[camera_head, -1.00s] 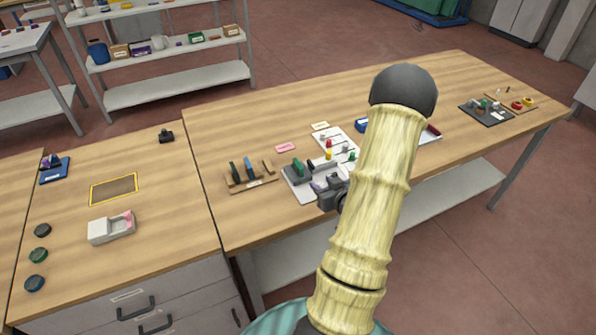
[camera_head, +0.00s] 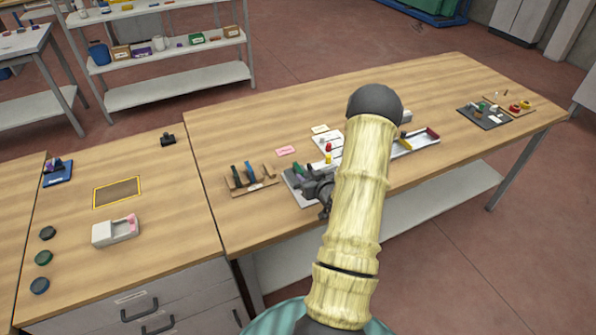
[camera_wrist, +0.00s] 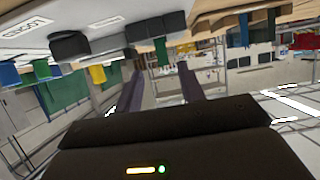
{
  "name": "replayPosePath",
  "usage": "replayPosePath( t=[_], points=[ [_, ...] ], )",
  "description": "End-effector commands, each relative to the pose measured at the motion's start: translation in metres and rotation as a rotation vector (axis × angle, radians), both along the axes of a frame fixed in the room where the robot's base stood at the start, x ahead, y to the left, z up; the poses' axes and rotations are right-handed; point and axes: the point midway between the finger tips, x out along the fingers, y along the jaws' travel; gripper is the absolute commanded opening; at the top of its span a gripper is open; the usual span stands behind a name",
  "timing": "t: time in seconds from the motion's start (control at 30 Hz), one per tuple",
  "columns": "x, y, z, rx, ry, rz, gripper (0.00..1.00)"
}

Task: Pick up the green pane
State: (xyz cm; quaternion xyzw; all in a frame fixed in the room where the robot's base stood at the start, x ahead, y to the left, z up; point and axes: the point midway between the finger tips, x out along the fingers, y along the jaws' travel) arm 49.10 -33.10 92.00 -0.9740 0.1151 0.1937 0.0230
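A small green pane (camera_wrist: 162,52) shows in the wrist view, which is upside down. It stands in a dark block on the light grey tray (camera_head: 294,186). In the wrist view it lies ahead of my gripper (camera_wrist: 157,83), between the lines of its two open fingers and apart from them. In the head view my gripper (camera_head: 320,187) is low over the front right of the tray, and my arm hides part of it. A wooden rack (camera_head: 254,188) to the left holds upright dark green and blue pieces. I cannot tell whether a larger green area in the wrist view is a pane.
A pink label (camera_head: 286,151) lies behind the tray. A white tray with coloured-handled tools (camera_head: 416,145) stands right of my arm. A dark mat (camera_head: 484,117) with small parts lies at the far right. The table's back left is clear.

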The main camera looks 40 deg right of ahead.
Motion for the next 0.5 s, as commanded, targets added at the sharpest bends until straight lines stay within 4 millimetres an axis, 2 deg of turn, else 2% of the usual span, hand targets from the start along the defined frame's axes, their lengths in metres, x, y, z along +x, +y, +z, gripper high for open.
replayPosePath(
  t=[0.17, 0.5],
  points=[
    [0.017, -0.004, -0.006, 0.0, 0.0, 0.0, 0.39],
    [0.019, -0.004, -0.008, 0.0, 0.0, 0.0, 0.39]
  ],
)
